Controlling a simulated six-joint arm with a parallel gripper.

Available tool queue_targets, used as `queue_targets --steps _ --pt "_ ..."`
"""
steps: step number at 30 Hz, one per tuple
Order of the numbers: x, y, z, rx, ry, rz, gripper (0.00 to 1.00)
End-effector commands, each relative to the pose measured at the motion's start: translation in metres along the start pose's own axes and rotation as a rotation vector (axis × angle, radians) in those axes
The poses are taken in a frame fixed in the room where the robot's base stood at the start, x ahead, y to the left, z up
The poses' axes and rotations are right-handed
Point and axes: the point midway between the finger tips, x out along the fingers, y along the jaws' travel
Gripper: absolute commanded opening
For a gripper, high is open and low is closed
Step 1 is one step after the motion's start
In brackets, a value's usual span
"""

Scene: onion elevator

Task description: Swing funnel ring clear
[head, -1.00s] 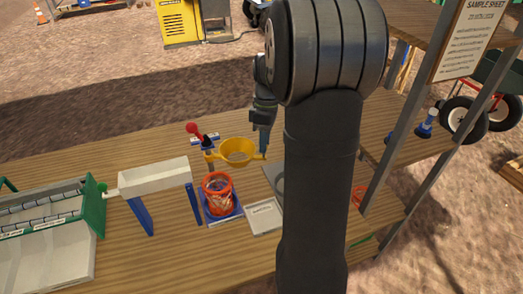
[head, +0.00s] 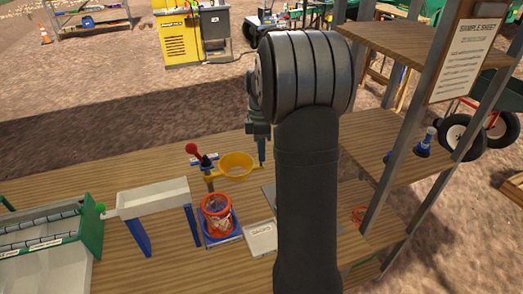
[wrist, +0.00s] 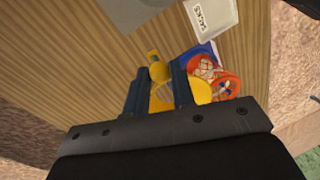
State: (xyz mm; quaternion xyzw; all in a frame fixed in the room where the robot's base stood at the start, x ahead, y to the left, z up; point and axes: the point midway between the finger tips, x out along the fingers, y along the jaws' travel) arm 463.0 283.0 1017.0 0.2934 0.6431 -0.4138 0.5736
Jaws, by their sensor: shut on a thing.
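The yellow funnel ring (head: 237,172) is on a post with a red knob (head: 193,148), above and slightly right of an orange mesh basket (head: 216,222) in the head view. My gripper (head: 261,160) is at the ring's right side, shut on its small yellow handle. In the wrist view my gripper's fingers (wrist: 160,92) stand either side of the yellow handle (wrist: 158,72), with part of the ring (wrist: 200,93) showing beside the right finger. The orange basket (wrist: 222,85) shows just beyond that. My arm hides part of the table at the right.
The basket stands on a blue base (head: 224,240) beside a pale labelled pad (head: 261,239). A white chute (head: 152,197) on blue legs and a green-sided machine (head: 90,228) stand left. A wooden shelf unit (head: 385,145) stands right. Bare table lies behind the ring.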

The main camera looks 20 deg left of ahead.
Motion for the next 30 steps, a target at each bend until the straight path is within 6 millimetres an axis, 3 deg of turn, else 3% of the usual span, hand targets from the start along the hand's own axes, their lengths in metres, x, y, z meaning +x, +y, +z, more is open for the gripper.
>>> queue_targets --steps 2,3,6,15,19,23,30 --pt "-0.002 0.003 -0.001 -0.001 0.002 0.010 0.00" --pt "-0.002 0.003 -0.001 -0.001 0.002 0.011 0.25" --pt "-0.002 0.002 -0.001 0.000 0.002 0.010 0.44" --pt "-0.002 0.002 -0.001 0.001 0.001 0.007 0.44" --pt "-0.012 0.002 -0.001 0.001 0.001 0.007 0.44" --pt "-0.035 0.002 -0.001 0.001 0.001 0.010 0.44" --pt "-0.095 0.001 -0.001 0.001 0.001 0.011 0.44"
